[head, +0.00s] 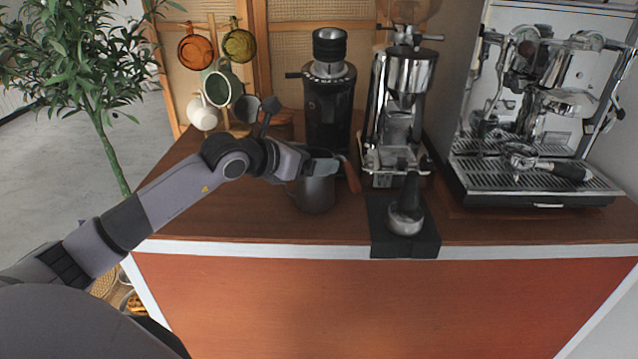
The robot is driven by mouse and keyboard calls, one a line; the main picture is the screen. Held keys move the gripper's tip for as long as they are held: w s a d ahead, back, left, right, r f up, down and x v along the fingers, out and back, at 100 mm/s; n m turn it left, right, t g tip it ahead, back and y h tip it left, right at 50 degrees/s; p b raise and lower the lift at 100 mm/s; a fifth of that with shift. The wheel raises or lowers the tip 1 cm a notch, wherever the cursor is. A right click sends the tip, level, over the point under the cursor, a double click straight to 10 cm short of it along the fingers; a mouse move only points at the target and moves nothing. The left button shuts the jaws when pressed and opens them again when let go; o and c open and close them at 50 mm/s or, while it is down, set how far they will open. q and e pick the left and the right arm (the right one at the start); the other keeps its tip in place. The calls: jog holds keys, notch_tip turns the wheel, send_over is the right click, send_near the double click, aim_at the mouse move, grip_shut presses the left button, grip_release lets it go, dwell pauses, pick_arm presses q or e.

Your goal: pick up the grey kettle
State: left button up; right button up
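A dark grey metal pitcher-like vessel, which I take as the grey kettle (316,194), stands upright on the wooden counter in front of the black grinder. A small handle shows at its left side. My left arm reaches in from the left, and my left gripper (318,167) is at the vessel's top, covering much of its rim. A pale grey finger shows over the rim. I cannot tell whether the fingers are closed on it or touch it. My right gripper is not in view.
A black grinder (331,105) and a chrome grinder (402,110) stand behind. A portafilter (405,215) rests on a black mat (382,238). The espresso machine (535,110) is at right. A mug rack (214,50) stands at back left. The counter's left front (215,215) is clear.

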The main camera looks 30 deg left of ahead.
pick_arm(q)
jog(key=c, duration=1)
jog(key=shift+r, duration=0.1)
jog(key=shift+c, duration=0.3)
jog(key=shift+r, duration=0.1)
